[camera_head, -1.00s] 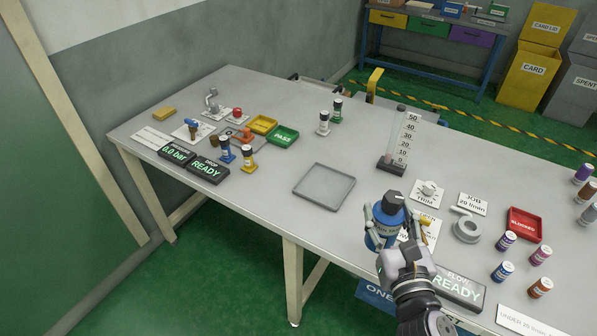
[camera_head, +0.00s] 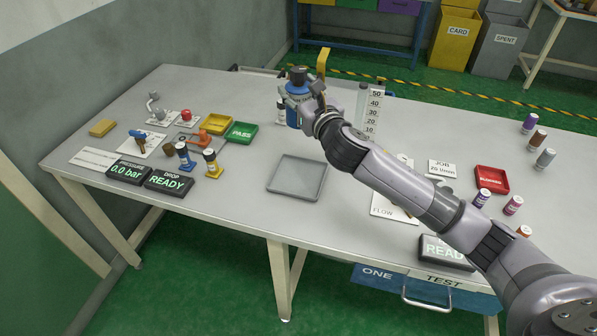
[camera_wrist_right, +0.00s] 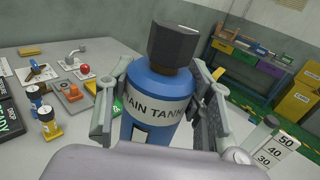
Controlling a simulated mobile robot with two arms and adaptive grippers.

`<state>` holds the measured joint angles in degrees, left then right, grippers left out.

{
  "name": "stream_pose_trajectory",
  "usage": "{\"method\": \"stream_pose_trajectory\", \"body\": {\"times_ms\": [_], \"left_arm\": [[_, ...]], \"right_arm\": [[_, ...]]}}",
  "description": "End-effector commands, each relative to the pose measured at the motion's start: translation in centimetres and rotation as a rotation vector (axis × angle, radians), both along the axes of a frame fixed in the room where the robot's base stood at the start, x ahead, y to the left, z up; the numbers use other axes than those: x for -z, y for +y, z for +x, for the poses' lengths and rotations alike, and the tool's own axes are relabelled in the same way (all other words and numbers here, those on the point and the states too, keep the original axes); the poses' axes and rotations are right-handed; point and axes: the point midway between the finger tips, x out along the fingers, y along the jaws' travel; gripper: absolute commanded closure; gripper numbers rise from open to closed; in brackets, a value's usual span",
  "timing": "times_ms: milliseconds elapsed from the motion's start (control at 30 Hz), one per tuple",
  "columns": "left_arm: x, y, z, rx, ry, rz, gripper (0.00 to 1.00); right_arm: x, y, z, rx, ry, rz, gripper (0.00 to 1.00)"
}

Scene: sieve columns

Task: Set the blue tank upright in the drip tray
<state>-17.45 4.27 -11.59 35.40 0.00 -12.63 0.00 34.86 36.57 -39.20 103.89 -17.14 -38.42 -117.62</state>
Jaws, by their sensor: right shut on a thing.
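The blue tank (camera_head: 297,105) has a dark cap and a pale label reading "...AIN TANK". It is upright between the fingers of my right gripper (camera_head: 310,103), which is shut on it. In the head view it appears above and behind the drip tray; its base is partly hidden by the gripper. The right wrist view shows the tank (camera_wrist_right: 155,105) close up with a finger on each side. The grey drip tray (camera_head: 297,180) lies flat and empty on the table. My left gripper is not in view.
A clear scaled column (camera_head: 373,108) stands just right of the gripper, partly behind my arm. Yellow (camera_head: 217,124) and green (camera_head: 241,132) trays, small bottles and display boxes (camera_head: 168,182) are on the left. A red tray (camera_head: 491,180) is at the right. The table around the drip tray is clear.

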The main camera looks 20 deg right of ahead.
Motion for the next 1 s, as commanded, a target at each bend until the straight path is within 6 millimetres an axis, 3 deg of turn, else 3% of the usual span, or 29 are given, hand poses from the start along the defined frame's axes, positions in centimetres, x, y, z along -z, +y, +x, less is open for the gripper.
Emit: {"method": "stream_pose_trajectory", "body": {"times_ms": [500,767,1000], "left_arm": [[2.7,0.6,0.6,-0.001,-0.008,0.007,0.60],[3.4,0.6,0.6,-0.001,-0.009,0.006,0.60],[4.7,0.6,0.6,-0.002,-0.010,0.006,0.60]], "right_arm": [[12.8,0.1,0.0,0.001,0.003,0.006,0.96],[15.3,0.0,0.0,0.000,-0.002,0.003,0.96],[18.8,0.0,0.0,0.001,0.000,0.004,0.96]]}}
